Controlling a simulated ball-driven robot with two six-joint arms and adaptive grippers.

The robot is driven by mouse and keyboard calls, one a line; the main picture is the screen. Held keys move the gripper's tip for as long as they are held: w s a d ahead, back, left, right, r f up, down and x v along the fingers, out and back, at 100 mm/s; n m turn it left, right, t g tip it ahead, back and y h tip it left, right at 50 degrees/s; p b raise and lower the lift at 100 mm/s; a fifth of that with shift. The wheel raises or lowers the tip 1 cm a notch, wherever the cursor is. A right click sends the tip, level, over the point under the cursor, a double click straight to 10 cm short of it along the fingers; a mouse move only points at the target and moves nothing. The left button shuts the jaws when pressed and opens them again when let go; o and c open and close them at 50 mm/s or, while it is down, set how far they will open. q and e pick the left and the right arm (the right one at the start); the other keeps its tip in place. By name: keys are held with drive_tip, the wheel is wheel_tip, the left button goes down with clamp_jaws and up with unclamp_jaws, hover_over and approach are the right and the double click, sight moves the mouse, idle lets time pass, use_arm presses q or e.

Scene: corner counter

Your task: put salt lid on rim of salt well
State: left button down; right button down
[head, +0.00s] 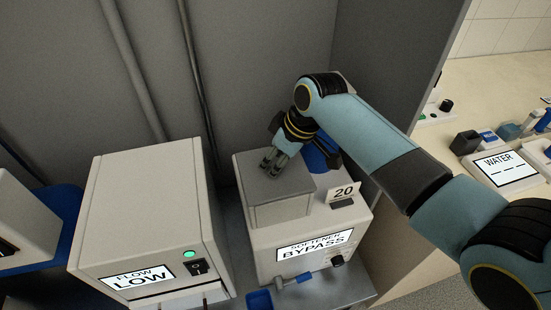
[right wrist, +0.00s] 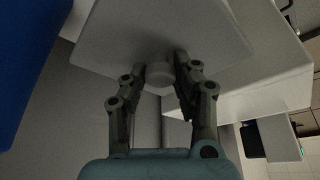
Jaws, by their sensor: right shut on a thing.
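The salt lid (head: 283,187) is a flat grey square plate at the top of the pale softener box (head: 262,240) labelled "SOFTENER BYPASS". My right gripper (head: 270,163) is over the lid, fingers pointing down and shut on its small round knob (right wrist: 159,75). In the right wrist view the lid's plate (right wrist: 125,35) spreads out beyond the fingertips. The raised block under the lid, seemingly the salt well (head: 285,212), shows its front wall; its rim and opening are hidden. I cannot tell whether the lid touches the rim or hangs just above it. My left gripper is not in view.
A pale "FLOW LOW" box (head: 140,225) stands to the left. A "20" card (head: 344,191) stands on the softener's right side, and a blue object (head: 325,150) is behind the gripper. Blue valve handles (head: 260,300) are in front. Pipes run up the back wall; a partition rises right.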

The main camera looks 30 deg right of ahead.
drive_tip(key=shift+f, duration=0.5)
drive_tip(key=c, duration=1)
unclamp_jaws()
drive_tip(key=v, duration=1.3)
drive_tip(key=shift+w+p, duration=0.2)
drive_tip(key=shift+p, duration=0.1)
drive_tip(key=shift+s, duration=0.1)
